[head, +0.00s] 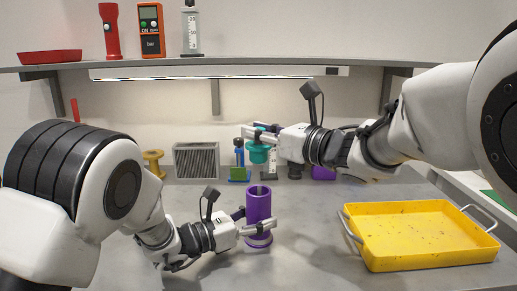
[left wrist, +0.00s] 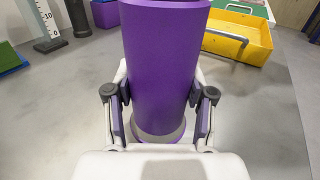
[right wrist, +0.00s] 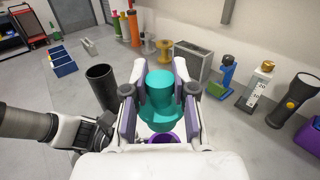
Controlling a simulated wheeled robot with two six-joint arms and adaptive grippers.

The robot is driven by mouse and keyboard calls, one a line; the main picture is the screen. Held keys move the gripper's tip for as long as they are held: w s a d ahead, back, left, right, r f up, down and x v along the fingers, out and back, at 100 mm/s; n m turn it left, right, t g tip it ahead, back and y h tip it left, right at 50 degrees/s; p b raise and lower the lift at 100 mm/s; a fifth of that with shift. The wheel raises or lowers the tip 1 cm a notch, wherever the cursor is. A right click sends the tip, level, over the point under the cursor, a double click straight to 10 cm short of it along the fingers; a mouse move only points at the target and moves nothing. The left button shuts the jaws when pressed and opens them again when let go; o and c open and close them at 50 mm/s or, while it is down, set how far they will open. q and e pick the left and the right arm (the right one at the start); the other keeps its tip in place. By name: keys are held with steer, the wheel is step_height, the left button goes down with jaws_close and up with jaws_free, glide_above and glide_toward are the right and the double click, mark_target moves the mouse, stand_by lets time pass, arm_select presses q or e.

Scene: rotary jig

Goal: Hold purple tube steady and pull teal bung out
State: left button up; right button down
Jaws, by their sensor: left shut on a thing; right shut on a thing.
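The purple tube (head: 258,208) stands upright on the grey table in the head view, its open top showing. My left gripper (head: 257,232) is shut around its lower part. In the left wrist view the tube (left wrist: 165,70) sits between the two fingers, above a grey band near its base. My right gripper (head: 262,138) is shut on the teal bung (head: 258,153) and holds it above the tube, clear of the rim. In the right wrist view the bung (right wrist: 160,95) is between the fingers, with the purple rim (right wrist: 163,138) below it.
A yellow tray (head: 420,235) with metal handles lies at the right of the table. A grey box (head: 196,160), a yellow spool (head: 153,163) and other items stand along the back. A shelf (head: 215,63) runs above. The table front between tube and tray is clear.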

arm_select(q)
steer(key=o, duration=1.4)
steer(key=shift+c, duration=0.2)
steer(key=shift+a, duration=0.15)
